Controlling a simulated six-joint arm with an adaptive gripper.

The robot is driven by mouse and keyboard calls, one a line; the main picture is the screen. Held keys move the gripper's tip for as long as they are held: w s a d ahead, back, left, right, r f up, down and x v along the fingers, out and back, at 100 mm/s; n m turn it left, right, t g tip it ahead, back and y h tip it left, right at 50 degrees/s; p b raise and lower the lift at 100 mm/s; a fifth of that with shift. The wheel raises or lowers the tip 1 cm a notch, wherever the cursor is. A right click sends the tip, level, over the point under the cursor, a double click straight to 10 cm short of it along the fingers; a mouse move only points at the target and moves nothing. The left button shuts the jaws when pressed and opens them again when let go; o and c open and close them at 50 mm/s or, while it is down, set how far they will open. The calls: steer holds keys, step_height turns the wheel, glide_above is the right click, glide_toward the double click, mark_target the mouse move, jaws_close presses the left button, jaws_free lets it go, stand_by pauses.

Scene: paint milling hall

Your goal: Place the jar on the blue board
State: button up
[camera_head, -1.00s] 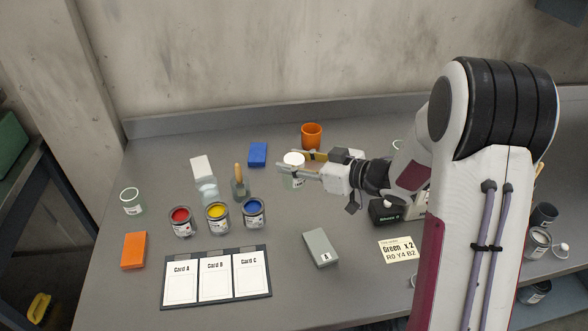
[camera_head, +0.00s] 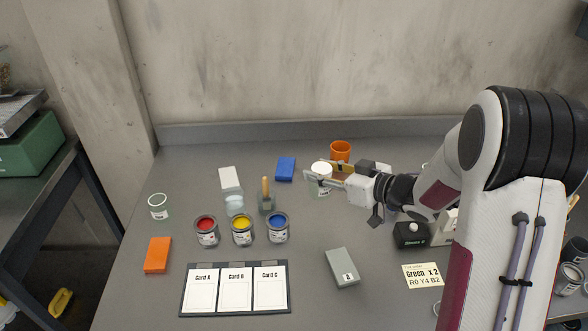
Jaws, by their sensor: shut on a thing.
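The jar (camera_head: 321,185) is a small clear container with a white top, behind the middle of the table. My gripper (camera_head: 326,177) reaches in from the right and is shut on it, with the fingers around its upper part. The jar looks upright; I cannot tell whether its base touches the table. The blue board (camera_head: 286,168) is a small flat rectangle to the left of the jar and a little farther back. Nothing lies on it.
An orange cup (camera_head: 340,151) stands just behind the jar.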

steer(key=w+a+r+m+t+h, duration=0.1)
steer(key=w+r+m+t+h, duration=0.2)
steer(key=w, duration=1.1)
steer(key=m+h, duration=0.3)
steer(key=h, duration=0.1)
glide_above(285, 166)
steer(key=shift+f+t, duration=0.3)
steer(key=shift+f, duration=0.2)
steer(key=shift+f, duration=0.1)
step_height(285, 166, down, 6)
steer(key=shift+f, duration=0.15)
steer(key=shift+f, duration=1.75)
steer(key=shift+f, duration=0.1)
